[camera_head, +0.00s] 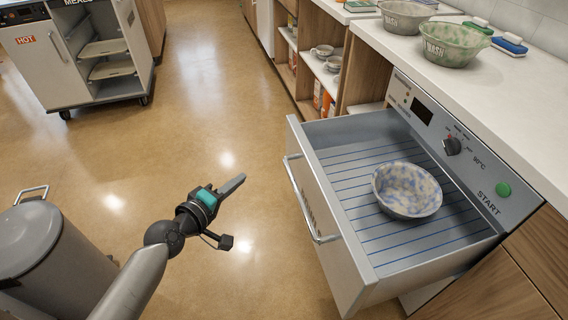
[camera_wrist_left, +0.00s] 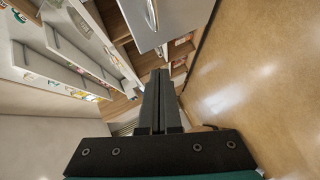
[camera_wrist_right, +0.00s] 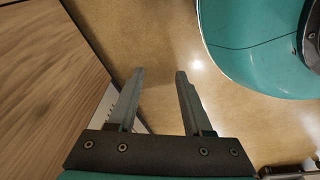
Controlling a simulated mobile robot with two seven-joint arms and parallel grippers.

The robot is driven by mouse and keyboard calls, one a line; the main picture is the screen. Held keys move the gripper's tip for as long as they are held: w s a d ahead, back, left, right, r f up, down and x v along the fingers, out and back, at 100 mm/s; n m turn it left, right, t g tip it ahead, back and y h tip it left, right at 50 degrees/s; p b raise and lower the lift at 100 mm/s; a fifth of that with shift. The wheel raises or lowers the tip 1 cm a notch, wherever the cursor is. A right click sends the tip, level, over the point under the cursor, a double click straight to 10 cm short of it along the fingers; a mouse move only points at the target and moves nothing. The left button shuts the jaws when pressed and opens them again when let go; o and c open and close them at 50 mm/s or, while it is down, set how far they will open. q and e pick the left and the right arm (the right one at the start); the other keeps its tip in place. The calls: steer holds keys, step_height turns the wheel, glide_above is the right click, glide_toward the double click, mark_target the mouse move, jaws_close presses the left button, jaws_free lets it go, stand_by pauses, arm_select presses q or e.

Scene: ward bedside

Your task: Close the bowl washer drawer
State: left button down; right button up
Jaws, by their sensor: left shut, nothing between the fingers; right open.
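The bowl washer drawer (camera_head: 322,222) is pulled far out below a control panel (camera_head: 450,140) with a dial and a green START button. A speckled blue and cream bowl (camera_head: 407,190) lies on the drawer's blue wire rack. The drawer's bar handle (camera_head: 307,205) runs along its front. My left gripper (camera_head: 232,185) is shut and empty, over the floor to the left of the drawer front and apart from it; its closed fingers show in the left wrist view (camera_wrist_left: 159,100). My right gripper (camera_wrist_right: 158,100) is open and empty in the right wrist view, near a wooden panel; the head view does not show it.
A white counter (camera_head: 490,85) above the washer holds a grey bowl (camera_head: 405,17) and a green bowl (camera_head: 452,44), both marked WASH. A grey bin (camera_head: 40,240) stands at the left. A meal cart (camera_head: 85,60) stands at the back left. The floor between is clear.

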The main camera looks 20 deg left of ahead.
arm_select(q)
steer(key=d+b+x, duration=0.2)
steer(key=b+x, duration=0.2)
steer(key=x, duration=0.9)
steer(key=shift+s+d, duration=0.3)
steer(key=shift+d, duration=0.05)
arm_select(e)
steer(key=w+a+r, duration=0.2)
steer(key=w+r, duration=0.3)
steer(key=r, duration=0.2)
steer(key=shift+a+t, duration=0.3)
steer(key=shift+r, duration=0.1)
